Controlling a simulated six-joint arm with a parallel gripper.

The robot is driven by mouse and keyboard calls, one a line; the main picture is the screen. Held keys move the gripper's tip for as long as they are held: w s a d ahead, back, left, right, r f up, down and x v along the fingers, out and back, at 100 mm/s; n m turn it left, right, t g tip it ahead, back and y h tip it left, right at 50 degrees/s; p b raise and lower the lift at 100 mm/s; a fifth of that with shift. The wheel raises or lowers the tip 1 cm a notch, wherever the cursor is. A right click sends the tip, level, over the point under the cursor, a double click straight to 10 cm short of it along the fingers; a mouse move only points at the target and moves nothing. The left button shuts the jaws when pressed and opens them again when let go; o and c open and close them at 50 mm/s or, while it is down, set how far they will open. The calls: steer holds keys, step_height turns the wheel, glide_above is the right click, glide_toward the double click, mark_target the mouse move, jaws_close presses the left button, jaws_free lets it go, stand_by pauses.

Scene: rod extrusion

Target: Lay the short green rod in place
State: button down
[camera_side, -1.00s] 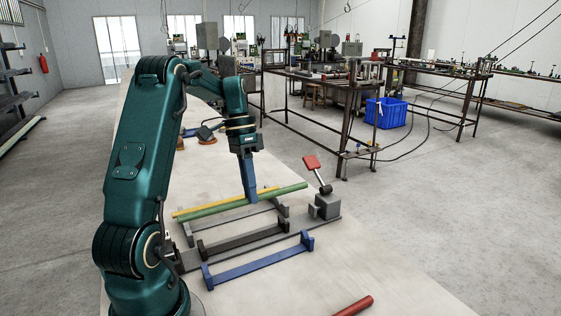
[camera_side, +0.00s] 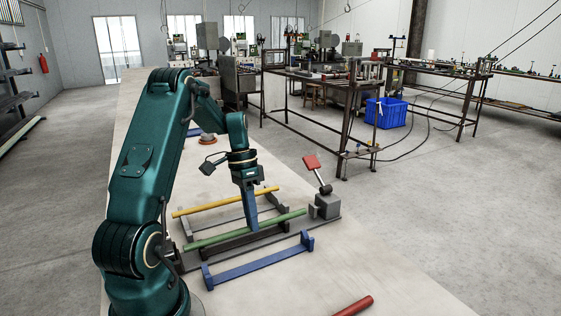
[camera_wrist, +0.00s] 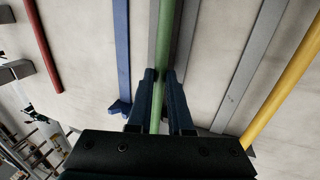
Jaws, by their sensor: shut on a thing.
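My gripper (camera_side: 253,229) points down and is shut on the green rod (camera_side: 213,239) near its middle. In the wrist view the green rod (camera_wrist: 165,35) runs between the two fingers (camera_wrist: 162,78). The rod lies lengthwise over the dark holder (camera_side: 240,243), roughly parallel to it. The rod hides much of that holder's top. I cannot tell whether the rod touches the holder's end supports or hangs just above them.
A yellow rod (camera_side: 212,204) lies on a grey holder behind. An empty blue holder (camera_side: 258,265) stands in front. A clamp with a red handle (camera_side: 311,162) stands at the right end. A red rod (camera_side: 355,305) lies at the table's front right.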

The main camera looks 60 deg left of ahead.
stand_by(0.3)
steer(key=c, duration=0.8)
jaws_free()
steer(key=shift+o, duration=0.2)
steer(key=shift+r, duration=0.1)
steer(key=v, duration=0.5)
